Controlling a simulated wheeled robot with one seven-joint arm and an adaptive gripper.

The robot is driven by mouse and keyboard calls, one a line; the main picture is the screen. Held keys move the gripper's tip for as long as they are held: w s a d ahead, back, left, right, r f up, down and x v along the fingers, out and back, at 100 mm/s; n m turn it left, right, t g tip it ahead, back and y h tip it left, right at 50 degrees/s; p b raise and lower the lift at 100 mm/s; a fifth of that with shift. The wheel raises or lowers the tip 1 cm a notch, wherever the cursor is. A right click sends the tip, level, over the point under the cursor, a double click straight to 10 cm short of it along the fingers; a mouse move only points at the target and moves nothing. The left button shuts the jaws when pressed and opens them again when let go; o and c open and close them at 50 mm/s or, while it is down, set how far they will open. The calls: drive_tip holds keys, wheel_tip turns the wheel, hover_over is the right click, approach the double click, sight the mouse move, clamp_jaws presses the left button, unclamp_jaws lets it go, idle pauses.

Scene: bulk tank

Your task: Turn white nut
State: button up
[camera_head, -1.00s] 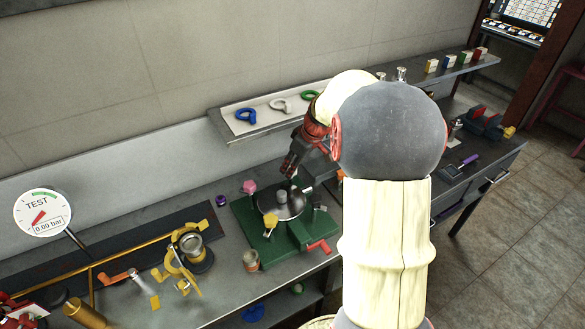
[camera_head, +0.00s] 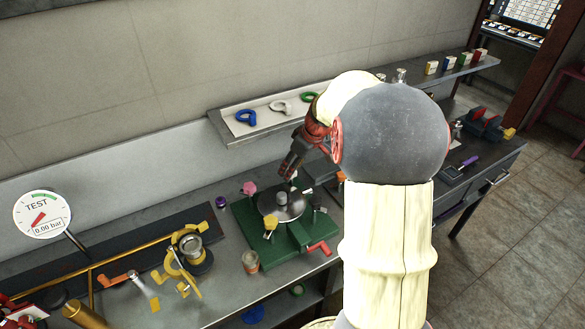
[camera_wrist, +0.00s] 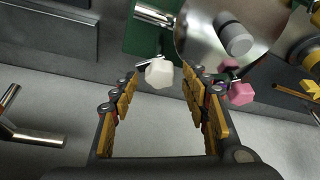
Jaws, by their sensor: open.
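The white nut (camera_wrist: 159,73) is a small faceted knob on a metal stem, at the edge of a round steel lid on the green base. In the wrist view it lies just beyond my fingertips, roughly between them. In the head view the nut is hard to make out beside my gripper (camera_head: 287,174). My gripper (camera_wrist: 160,80) is open and empty, and its two fingers point at the nut without clear contact. The steel lid (camera_wrist: 205,45) has a grey central knob (camera_wrist: 236,40). A pink nut (camera_wrist: 240,93) sits right of the white one.
The green base (camera_head: 262,252) also carries a yellow nut (camera_head: 270,223) and a red handle (camera_head: 319,248). A shelf (camera_head: 235,138) with blue, white and green rings hangs behind. A test gauge (camera_head: 42,214) and yellow valve parts (camera_head: 178,275) stand left.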

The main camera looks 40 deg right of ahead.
drive_tip(key=v, duration=1.1)
drive_tip(key=shift+r, duration=0.15)
